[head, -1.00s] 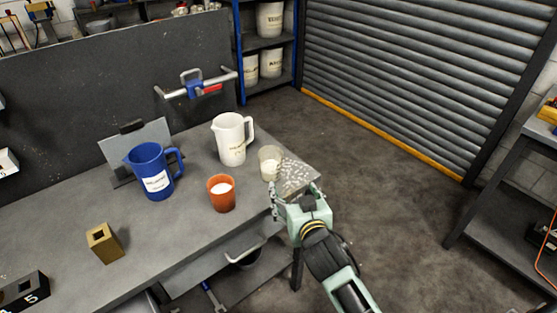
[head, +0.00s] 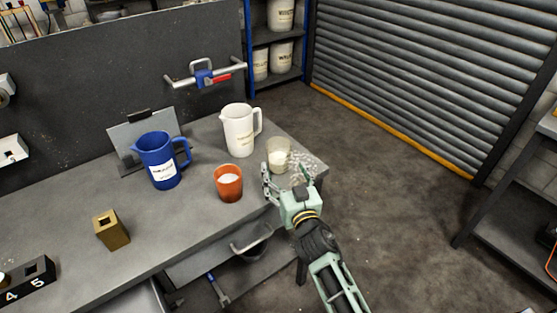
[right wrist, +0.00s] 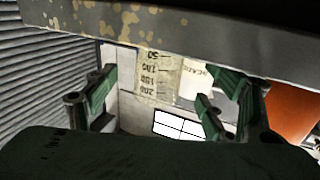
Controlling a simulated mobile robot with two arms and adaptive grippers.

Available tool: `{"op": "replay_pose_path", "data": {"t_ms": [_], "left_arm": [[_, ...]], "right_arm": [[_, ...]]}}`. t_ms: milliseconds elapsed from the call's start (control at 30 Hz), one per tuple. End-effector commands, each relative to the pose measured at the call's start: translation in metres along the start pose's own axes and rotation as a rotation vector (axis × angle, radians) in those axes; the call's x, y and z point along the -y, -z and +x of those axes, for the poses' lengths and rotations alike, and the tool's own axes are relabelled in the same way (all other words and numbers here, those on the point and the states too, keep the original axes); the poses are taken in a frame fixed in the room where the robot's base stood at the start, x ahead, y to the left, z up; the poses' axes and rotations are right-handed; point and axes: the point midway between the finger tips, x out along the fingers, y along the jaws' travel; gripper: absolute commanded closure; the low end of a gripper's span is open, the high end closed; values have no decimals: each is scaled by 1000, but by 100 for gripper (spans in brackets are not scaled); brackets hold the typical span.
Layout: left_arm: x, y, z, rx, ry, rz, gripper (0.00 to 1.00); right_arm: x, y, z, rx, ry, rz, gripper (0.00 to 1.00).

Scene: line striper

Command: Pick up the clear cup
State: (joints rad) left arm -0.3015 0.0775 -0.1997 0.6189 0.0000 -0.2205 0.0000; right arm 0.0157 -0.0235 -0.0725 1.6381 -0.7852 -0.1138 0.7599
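The clear cup (head: 279,155) stands near the right end of the grey workbench (head: 190,222), with pale contents low in it. My right gripper (head: 288,178) is open and empty just in front of the cup. One finger is toward the cup's left side, the other to the right. In the right wrist view the cup (right wrist: 158,78) shows measuring marks and appears upside down, between the two spread green fingers (right wrist: 160,100). I cannot see any contact. My left gripper is out of view.
An orange cup (head: 228,184) with white contents stands left of the gripper. A white pitcher (head: 240,132) is behind it, and a blue pitcher (head: 160,160) is farther left. A brass block (head: 111,231) sits at the front left. The floor to the right is clear.

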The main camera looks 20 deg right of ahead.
Motion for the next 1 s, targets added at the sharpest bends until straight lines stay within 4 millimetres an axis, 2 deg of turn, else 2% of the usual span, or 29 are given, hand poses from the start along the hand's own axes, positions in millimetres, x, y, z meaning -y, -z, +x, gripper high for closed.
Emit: {"op": "replay_pose_path", "data": {"t_ms": [167, 400, 500, 800, 1000], "left_arm": [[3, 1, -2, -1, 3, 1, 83], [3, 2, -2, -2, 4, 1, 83], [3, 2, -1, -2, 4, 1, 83], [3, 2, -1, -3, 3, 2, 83], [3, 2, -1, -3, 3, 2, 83]], "right_arm": [[0, 1, 12, 1, -1, -1, 24], [0, 1, 50, 1, 0, 0, 24], [0, 1, 60, 1, -1, 0, 24], [0, 0, 64, 3, -1, 0, 24], [0, 0, 64, 3, -1, 0, 42]]}}
